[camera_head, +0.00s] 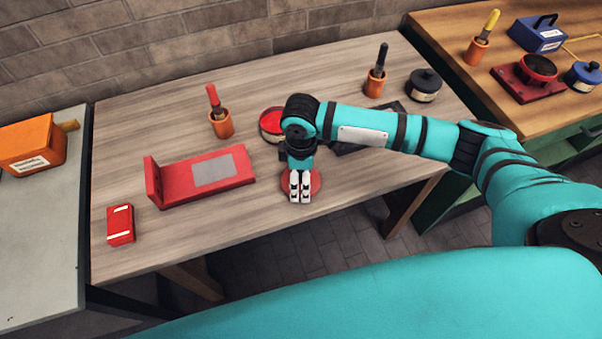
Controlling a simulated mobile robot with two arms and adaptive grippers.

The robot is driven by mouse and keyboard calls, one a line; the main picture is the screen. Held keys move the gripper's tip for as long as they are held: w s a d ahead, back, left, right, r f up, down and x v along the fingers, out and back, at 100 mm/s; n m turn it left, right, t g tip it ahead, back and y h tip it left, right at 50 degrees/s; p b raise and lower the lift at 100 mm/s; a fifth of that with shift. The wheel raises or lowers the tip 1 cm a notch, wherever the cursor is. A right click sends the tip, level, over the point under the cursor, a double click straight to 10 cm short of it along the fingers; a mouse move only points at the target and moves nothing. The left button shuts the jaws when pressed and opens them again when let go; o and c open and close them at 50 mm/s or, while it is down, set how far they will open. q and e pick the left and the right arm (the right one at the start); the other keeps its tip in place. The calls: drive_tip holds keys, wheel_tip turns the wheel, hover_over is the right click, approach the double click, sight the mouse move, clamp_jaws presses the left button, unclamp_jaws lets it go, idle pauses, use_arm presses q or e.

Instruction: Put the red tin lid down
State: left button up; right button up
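The red tin lid (316,182) is a flat red disc near the front edge of the wooden table. My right gripper (300,190) is over it, fingers pointing down and covering its middle. The two pale fingers are close together. Whether they hold the lid, and whether it touches the table, I cannot tell. A round red tin (270,122) stands just behind the gripper, partly hidden by my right arm. My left gripper is not in view.
A red angled bracket (175,183) and a small red box (120,225) are on the left. Orange pots with a red-handled tool (220,122) and a dark-handled tool (375,82) stand behind. A dark round tin (424,86) is at the back right.

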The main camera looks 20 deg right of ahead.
sight(301, 174)
drive_tip(key=shift+o, duration=1)
wheel_tip(301, 174, up, 12)
drive_tip(key=shift+r+b, duration=0.15)
drive_tip(key=shift+b, duration=0.25)
